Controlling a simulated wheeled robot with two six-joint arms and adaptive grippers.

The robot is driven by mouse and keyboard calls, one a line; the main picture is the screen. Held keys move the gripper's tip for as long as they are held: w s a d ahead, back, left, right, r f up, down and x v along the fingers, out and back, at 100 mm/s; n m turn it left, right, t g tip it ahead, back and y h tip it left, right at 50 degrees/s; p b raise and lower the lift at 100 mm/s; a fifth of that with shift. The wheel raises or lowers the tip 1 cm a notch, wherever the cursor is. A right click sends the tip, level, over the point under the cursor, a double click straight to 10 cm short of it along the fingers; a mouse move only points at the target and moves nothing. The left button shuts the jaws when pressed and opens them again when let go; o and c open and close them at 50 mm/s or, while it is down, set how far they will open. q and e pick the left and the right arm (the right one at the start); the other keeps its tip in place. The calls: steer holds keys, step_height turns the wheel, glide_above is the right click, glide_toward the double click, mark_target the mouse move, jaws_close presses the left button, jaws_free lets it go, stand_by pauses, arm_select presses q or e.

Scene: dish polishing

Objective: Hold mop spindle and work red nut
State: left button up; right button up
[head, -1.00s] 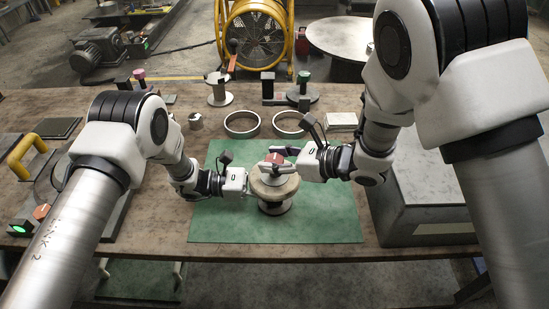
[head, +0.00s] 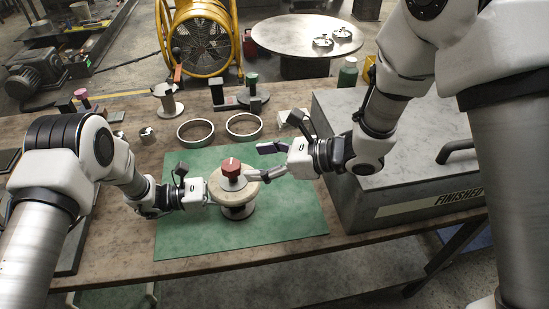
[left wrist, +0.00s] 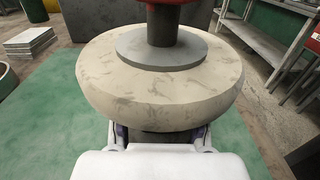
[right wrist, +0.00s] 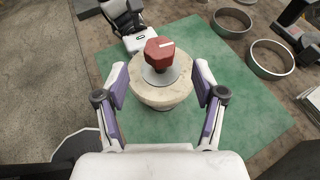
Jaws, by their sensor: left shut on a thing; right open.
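The red nut (head: 230,167) sits on top of the mop spindle, above a grey washer and the cream mop disc (head: 243,188). The right wrist view shows the nut (right wrist: 158,52) beyond the gripper, with its red faces clear. My left gripper (head: 212,192) is shut low under the disc, on the spindle. The left wrist view shows its fingers (left wrist: 160,136) going under the disc, which hides the grip itself. My right gripper (right wrist: 160,88) is open and empty. Its two purple-padded fingers are apart and back from the nut, to its right in the head view.
The spindle stands on a green mat (head: 285,225). Two metal rings (head: 243,126) lie behind the mat. A large grey box marked FINISHED (head: 350,125) stands at the right. Spools and small parts stand at the back left. The mat's front is clear.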

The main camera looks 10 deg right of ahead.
mark_target(232, 163)
steer(key=v, duration=0.4)
steer(key=shift+s+d+r, duration=0.15)
steer(key=shift+d, duration=0.1)
steer(key=w+a+r+n+g+y, duration=0.1)
steer(key=w+r+n+g+y, duration=0.1)
steer(key=w+r+n+g, duration=0.4)
steer(key=w+a+r+n+g+y, duration=0.1)
steer(key=w+r+n+g, duration=0.2)
steer(key=r, duration=0.4)
step_height(232, 163, down, 13)
steer(key=w+n+g+h, duration=0.2)
steer(key=n+g+h, duration=0.1)
steer(key=g+h, duration=0.15)
steer(key=shift+y, duration=0.25)
steer(key=x, duration=1.1)
steer(key=shift+s+d+f, duration=0.1)
steer(key=shift+s+f, duration=0.05)
steer(key=shift+f, duration=0.15)
